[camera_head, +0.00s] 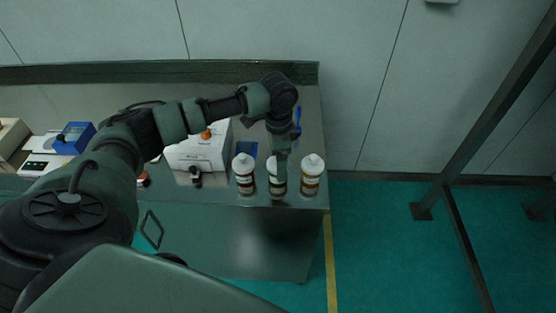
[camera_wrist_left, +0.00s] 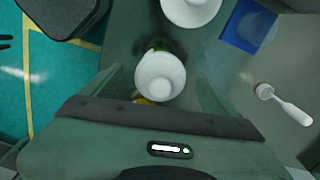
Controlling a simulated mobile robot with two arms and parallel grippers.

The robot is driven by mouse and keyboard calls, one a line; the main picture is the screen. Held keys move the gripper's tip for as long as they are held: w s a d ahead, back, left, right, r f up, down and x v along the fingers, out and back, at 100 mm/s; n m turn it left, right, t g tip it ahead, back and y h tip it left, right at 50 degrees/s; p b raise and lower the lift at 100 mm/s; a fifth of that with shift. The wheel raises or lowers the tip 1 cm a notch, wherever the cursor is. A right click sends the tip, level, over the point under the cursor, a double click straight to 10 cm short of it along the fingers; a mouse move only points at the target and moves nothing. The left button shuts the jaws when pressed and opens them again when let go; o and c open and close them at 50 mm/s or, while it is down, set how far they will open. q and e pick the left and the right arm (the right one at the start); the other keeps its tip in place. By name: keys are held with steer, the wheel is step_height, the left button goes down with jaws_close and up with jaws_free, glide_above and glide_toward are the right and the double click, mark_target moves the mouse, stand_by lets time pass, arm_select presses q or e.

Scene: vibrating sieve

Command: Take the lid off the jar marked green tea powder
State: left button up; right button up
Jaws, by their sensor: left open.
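Three jars with white lids stand in a row near the right end of the metal table in the head view: a left jar with reddish-brown contents (camera_head: 243,183), a middle jar (camera_head: 277,189) and a right amber jar (camera_head: 311,184). Their labels are too small to read. My left gripper (camera_head: 281,168) points down over the middle jar and hides part of its lid. In the left wrist view a white lid (camera_wrist_left: 160,76), with a dark greenish jar edge behind it, lies between the spread, open fingers. Contact is not clear. My right gripper is out of view.
A white box-shaped device (camera_head: 200,153) stands left of the jars. A blue square (camera_wrist_left: 250,26) and a white-handled tool (camera_wrist_left: 287,107) lie nearby. Another white lid (camera_wrist_left: 190,9) is close to the gripper. The table's right edge is close to the amber jar.

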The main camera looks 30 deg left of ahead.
arm_select(q)
steer(key=c, duration=1.4)
steer(key=shift+r, duration=0.1)
